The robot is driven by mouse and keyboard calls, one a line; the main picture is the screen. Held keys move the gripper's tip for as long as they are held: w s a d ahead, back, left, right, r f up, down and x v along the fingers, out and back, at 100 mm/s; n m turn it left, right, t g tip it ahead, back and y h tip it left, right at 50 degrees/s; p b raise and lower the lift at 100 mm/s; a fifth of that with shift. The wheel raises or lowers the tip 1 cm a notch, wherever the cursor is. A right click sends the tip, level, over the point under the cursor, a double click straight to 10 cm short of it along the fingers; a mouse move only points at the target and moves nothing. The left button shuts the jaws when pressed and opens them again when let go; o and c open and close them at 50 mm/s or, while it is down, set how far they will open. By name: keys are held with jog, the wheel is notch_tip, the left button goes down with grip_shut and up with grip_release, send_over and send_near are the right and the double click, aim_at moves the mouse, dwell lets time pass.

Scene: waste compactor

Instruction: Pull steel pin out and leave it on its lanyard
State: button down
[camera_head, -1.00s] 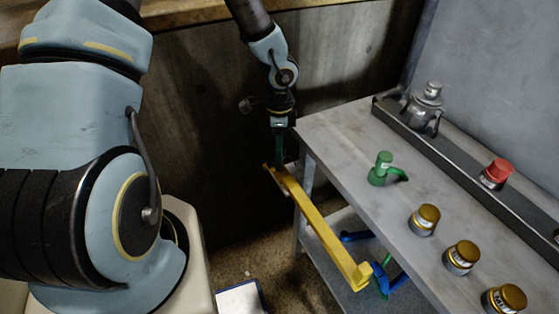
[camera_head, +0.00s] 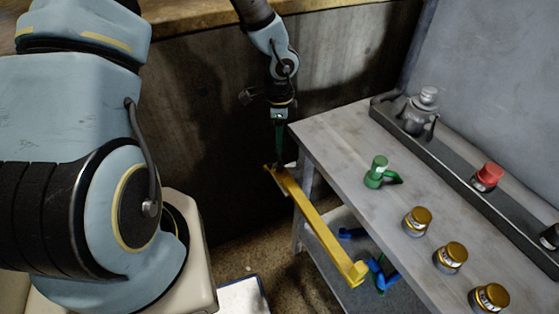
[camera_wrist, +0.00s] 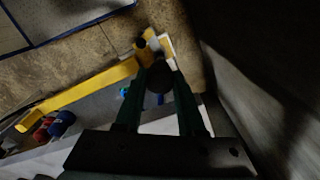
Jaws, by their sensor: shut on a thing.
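My gripper (camera_head: 279,158) points down over the near-bench end of a yellow bar (camera_head: 318,226). In the wrist view its two dark green fingers (camera_wrist: 160,76) are closed around a dark, rounded thing (camera_wrist: 159,80), apparently the head of the steel pin. The yellow bar (camera_wrist: 85,92) also shows there, with its end just beyond the fingertips. The pin's shaft and how deep it sits in the bar are hidden by the fingers and shadow. I cannot make out the lanyard.
A grey bench (camera_head: 345,150) stands right of the gripper, carrying a green valve-like fitting (camera_head: 377,172), several brass-topped knobs (camera_head: 417,221) and a red button (camera_head: 487,177). A dark wall (camera_head: 185,120) is close behind the gripper.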

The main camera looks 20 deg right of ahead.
jog(key=shift+r+p, duration=1.45)
jog(key=shift+r, duration=0.3)
jog(key=shift+r, duration=0.1)
jog(key=shift+r+p, duration=2.25)
jog(key=shift+r, duration=1.3)
jog(key=shift+d, duration=0.1)
jog(key=s+d, duration=0.4)
jog(key=d, duration=0.8)
jog(key=shift+s+b, duration=0.35)
jog(key=shift+b, duration=0.1)
jog(key=shift+f, duration=0.2)
jog(key=shift+f+b, duration=0.3)
jog(key=shift+b, duration=0.05)
